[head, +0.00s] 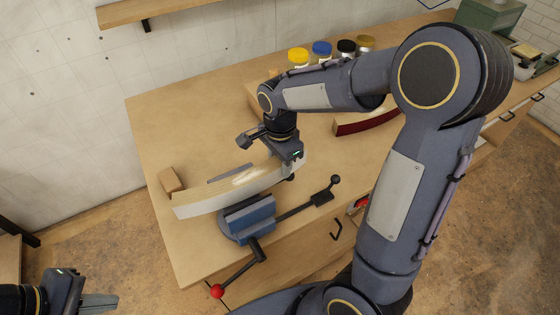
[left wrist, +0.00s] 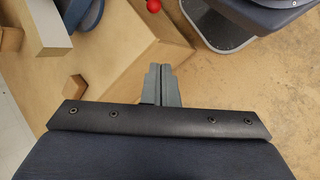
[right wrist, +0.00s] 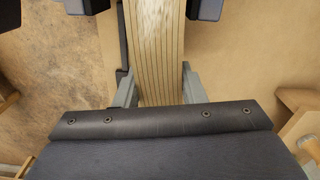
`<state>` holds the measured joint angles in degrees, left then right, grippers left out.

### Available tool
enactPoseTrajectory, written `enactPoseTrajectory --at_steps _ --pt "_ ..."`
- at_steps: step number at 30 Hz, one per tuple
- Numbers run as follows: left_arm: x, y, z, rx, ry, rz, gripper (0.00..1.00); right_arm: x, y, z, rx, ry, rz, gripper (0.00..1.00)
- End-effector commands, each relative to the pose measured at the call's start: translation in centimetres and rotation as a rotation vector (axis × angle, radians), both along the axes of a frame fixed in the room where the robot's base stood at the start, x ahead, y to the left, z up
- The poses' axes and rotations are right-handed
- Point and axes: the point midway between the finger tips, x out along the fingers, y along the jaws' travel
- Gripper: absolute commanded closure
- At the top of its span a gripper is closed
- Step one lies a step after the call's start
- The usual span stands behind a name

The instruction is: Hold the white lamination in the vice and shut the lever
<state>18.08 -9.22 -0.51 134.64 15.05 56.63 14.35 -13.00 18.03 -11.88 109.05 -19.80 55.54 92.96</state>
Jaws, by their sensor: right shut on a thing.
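The white lamination (head: 222,196) is a long curved strip with layered wood on its top edge. It lies across the blue vice (head: 248,222); in the right wrist view the strip (right wrist: 156,60) passes between two dark jaw blocks. I cannot tell whether both jaws touch it. My right gripper (head: 268,150) is shut on the strip to the right of the vice, one finger on each side. The vice's lever with a red knob (head: 216,291) sticks out toward the front left. My left gripper (head: 100,303) is shut and empty, left of the bench and apart from the lever.
A wood block (head: 170,181) stands by the strip's left end. A dark red curved piece (head: 366,120) and several jars (head: 321,52) stand further back. A black-knobbed bar (head: 322,197) extends right of the vice. The bench's left back (head: 190,120) is clear.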

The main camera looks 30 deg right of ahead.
Motion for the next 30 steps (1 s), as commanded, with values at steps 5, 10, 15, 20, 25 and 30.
enactPoseTrajectory --at_steps 5,10,15,20,25,30 --pt "0.8 0.0 -3.5 -0.157 0.292 0.189 1.00 0.0 0.0 0.1 0.001 -0.002 0.000 1.00" --pt "1.2 -0.1 -7.0 -0.306 0.560 0.370 1.00 0.0 0.0 0.1 0.001 -0.002 0.000 1.00" --pt "1.3 -0.4 -10.7 -0.458 0.830 0.551 1.00 0.0 0.0 0.1 0.001 -0.002 0.000 1.00" --pt "1.0 -1.0 -14.3 -0.606 1.086 0.714 1.00 0.0 0.0 0.1 0.001 -0.002 0.000 1.00" --pt "0.3 -2.2 -18.2 -0.772 1.362 0.875 1.00 0.0 0.0 0.1 0.001 -0.002 0.000 1.00" --pt "-0.7 -4.1 -21.8 -0.947 1.639 1.014 1.00 0.0 0.0 0.1 0.001 -0.002 0.000 1.00"
